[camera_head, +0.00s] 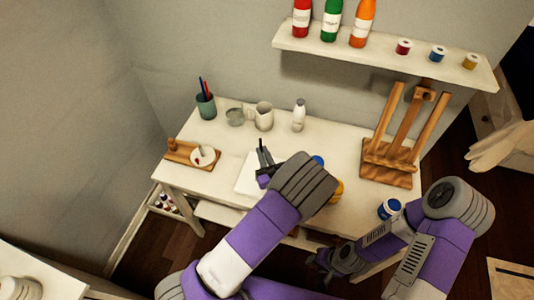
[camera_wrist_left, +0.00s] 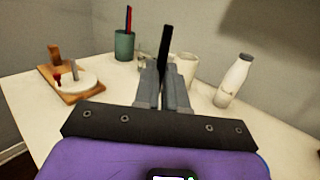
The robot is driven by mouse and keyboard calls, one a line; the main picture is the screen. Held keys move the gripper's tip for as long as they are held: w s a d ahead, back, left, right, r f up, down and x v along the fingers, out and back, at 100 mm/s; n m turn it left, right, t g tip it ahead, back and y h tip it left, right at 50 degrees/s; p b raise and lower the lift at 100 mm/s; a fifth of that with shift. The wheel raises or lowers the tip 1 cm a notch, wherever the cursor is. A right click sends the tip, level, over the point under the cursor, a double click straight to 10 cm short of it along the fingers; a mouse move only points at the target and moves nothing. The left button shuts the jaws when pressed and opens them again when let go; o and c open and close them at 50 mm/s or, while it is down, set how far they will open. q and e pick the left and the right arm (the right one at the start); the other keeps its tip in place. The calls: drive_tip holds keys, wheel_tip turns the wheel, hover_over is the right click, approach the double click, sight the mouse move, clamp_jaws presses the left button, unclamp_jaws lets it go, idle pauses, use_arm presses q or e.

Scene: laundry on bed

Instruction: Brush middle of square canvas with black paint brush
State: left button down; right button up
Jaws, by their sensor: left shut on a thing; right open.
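The square canvas (camera_head: 246,182) is a white panel lying flat on the white table, partly hidden by my left arm in the head view. My left gripper (camera_head: 265,172) is above the canvas, shut on a dark, slim black paint brush (camera_head: 262,147). In the left wrist view the brush (camera_wrist_left: 164,50) stands upright between the fingers of my left gripper (camera_wrist_left: 164,80). I cannot tell whether the brush touches the canvas. My right gripper (camera_head: 328,262) is open and empty, low in front of the table.
On the table (camera_head: 225,170) are a brush cup (camera_head: 205,106), a mug (camera_head: 264,116), a white bottle (camera_head: 299,116), a wooden board (camera_head: 180,148) with a white dish, and a wooden easel (camera_head: 385,175). A blue jar (camera_head: 389,208) is near the right front. A shelf (camera_head: 390,60) hangs above.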

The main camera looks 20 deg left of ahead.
use_arm(q)
drive_tip(key=shift+w+f, duration=0.1)
drive_tip(key=shift+w, duration=0.75)
idle(1.1)
